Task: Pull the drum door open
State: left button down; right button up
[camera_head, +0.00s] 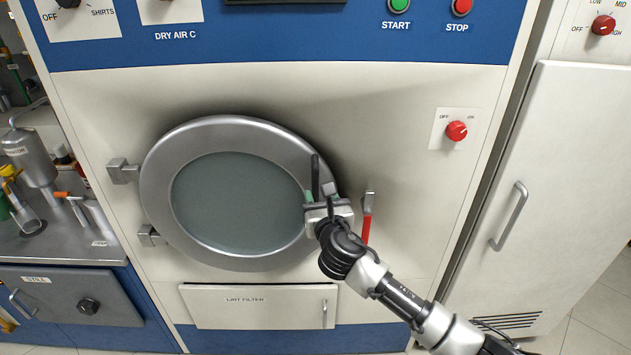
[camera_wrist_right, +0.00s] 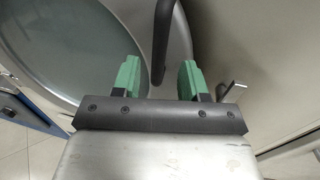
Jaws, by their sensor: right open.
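The drum door (camera_head: 157,195) is a round grey metal ring with a dark glass window, hinged on its left side. It looks shut against the machine's front. Its handle (camera_head: 315,172) is a dark upright bar on the right of the ring; it also shows in the right wrist view (camera_wrist_right: 161,40). My right gripper (camera_head: 321,194) is open at the handle. In the wrist view its green fingers (camera_wrist_right: 159,76) stand on either side of the bar's lower end, with gaps visible on both sides. How deep the bar sits between them is unclear. My left gripper is out of view.
A red-handled latch lever (camera_head: 367,218) is just right of the door, close to my right gripper. A lint filter panel (camera_head: 262,308) is below. A steel counter (camera_head: 75,243) with bottles stands at left, a white cabinet (camera_head: 560,180) at right.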

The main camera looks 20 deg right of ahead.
aim_at(316, 187)
jog(key=shift+w+d, duration=0.2)
jog(key=shift+w, duration=2.55)
grip_shut()
